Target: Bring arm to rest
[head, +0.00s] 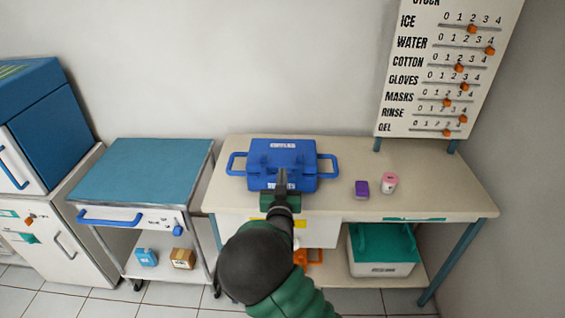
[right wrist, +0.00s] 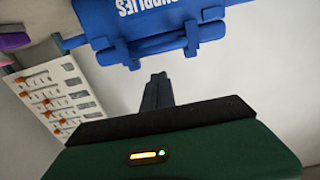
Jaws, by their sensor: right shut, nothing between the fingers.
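My right gripper (head: 281,178) is in front of the blue supplies case (head: 310,172) in the head view, with its fingers together and nothing between them. The fingers (right wrist: 158,88) also show closed in the right wrist view, apart from the blue case (right wrist: 150,25) and its handle. The case is shut and stands on the beige table (head: 440,190). In the head view my right arm comes up from the bottom and hides part of the table's front. My left gripper is not in view.
A purple box (head: 361,189) and a pink-topped jar (head: 390,182) stand right of the case. The stock board (head: 440,75) rises behind the table. A teal-topped cart (head: 140,170) is at left. A green-lidded bin (head: 383,249) sits on the lower shelf. The table's right end is clear.

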